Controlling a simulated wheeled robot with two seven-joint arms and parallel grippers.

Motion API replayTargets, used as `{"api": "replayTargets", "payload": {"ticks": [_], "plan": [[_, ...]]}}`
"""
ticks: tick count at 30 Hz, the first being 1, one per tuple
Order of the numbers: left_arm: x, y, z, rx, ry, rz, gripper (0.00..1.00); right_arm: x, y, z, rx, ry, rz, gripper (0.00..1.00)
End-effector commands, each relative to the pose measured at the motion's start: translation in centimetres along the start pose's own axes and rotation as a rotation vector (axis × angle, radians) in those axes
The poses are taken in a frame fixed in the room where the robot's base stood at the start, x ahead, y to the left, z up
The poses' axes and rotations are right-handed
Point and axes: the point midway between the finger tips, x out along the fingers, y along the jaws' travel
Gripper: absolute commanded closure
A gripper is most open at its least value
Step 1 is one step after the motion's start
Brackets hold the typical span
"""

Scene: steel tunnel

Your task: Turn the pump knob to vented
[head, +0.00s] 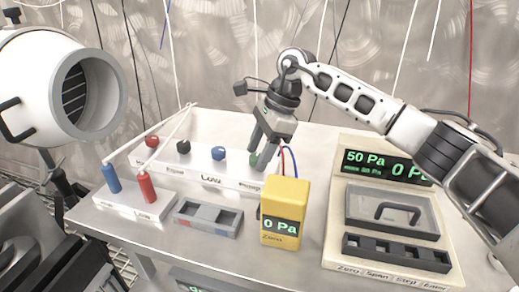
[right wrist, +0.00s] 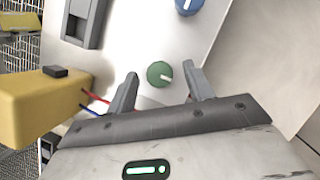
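A white manifold block (head: 205,178) on the table carries a row of knobs: red (head: 152,141), black (head: 183,146), blue (head: 219,153) and green (head: 254,159). My right gripper (head: 261,157) points down at the green knob at the right end. In the right wrist view the green knob (right wrist: 160,74) lies between the open fingers (right wrist: 160,86), with a gap on each side, its white mark pointing right. The blue knob (right wrist: 188,5) shows at the top edge. I cannot read which knob is labelled pump. My left gripper is not in view.
A yellow gauge (head: 285,210) reading 0 Pa stands in front of the green knob, with red and blue leads. A display panel (head: 385,250) is at right. Blue (head: 111,178) and red (head: 147,187) handles and a grey tray (head: 209,218) are at front left.

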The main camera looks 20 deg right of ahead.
Motion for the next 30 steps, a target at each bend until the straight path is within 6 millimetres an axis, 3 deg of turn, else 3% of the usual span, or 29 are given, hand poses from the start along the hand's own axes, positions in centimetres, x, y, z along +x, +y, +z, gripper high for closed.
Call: {"api": "replayTargets", "payload": {"ticks": [8,22,30], "plan": [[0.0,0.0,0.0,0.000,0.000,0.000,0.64,-1.2,0.0,0.0,0.002,-0.001,-0.001,0.48],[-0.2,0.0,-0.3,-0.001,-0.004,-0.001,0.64,-11.9,-0.1,0.0,0.002,-0.001,-0.004,0.48],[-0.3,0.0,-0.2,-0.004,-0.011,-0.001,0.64,-15.5,0.0,0.0,0.001,-0.001,0.000,0.48]]}}
